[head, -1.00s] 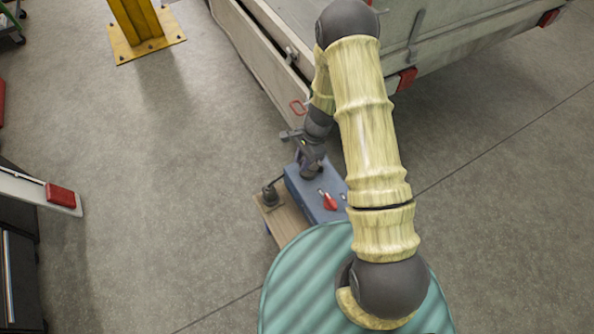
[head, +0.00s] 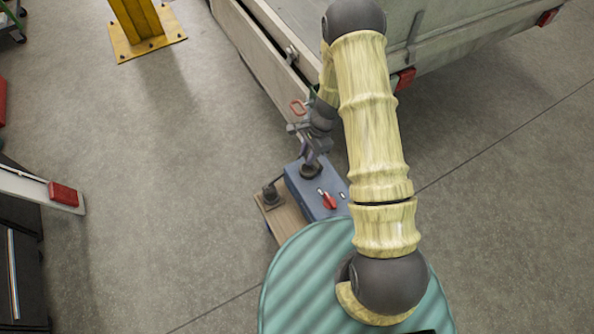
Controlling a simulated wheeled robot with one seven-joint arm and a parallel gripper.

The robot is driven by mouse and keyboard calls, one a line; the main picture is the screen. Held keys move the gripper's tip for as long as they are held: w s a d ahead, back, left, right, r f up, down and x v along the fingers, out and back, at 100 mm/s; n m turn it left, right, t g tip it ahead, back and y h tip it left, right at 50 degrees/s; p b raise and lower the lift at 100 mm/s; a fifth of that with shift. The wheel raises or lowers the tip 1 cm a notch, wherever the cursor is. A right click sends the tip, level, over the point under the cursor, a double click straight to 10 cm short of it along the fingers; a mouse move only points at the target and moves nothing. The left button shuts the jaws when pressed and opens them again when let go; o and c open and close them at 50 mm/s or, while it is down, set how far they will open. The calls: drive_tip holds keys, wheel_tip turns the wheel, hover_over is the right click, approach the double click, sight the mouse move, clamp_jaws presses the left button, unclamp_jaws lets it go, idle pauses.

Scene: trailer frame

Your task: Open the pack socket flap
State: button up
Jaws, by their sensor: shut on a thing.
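The blue pack (head: 297,181) stands on a small wooden-topped stand in front of my base. A dark round socket (head: 311,172) sits on its top near the far end. My gripper (head: 308,158) is just above this socket, shut on a small dark part that I take to be the socket flap. The flap's outline blends with the dark fingers, so its angle cannot be told. My wrist is tilted on the far side of the pack.
A red switch (head: 328,200) is on the pack's top. A dark plug-like fitting (head: 271,194) stands on the wooden board (head: 288,221) to the left.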

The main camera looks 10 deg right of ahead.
drive_tip(key=shift+d+r, duration=0.1)
drive_tip(key=shift+w+d+r+p, duration=0.2)
drive_tip(key=shift+d+r+p, duration=0.15)
drive_tip(key=shift+d, duration=0.15)
drive_tip(key=shift+w+d+r+p, duration=0.2)
drive_tip(key=shift+d+r+p, duration=0.1)
drive_tip(key=shift+d, duration=0.25)
drive_tip(key=shift+w+d+r, duration=0.15)
drive_tip(key=shift+w+d, duration=0.1)
drive_tip(key=shift+d, duration=0.3)
drive_tip(key=shift+w+d+r+p, duration=0.1)
drive_tip(key=shift+w+d+p, duration=0.25)
drive_tip(key=shift+d, duration=0.35)
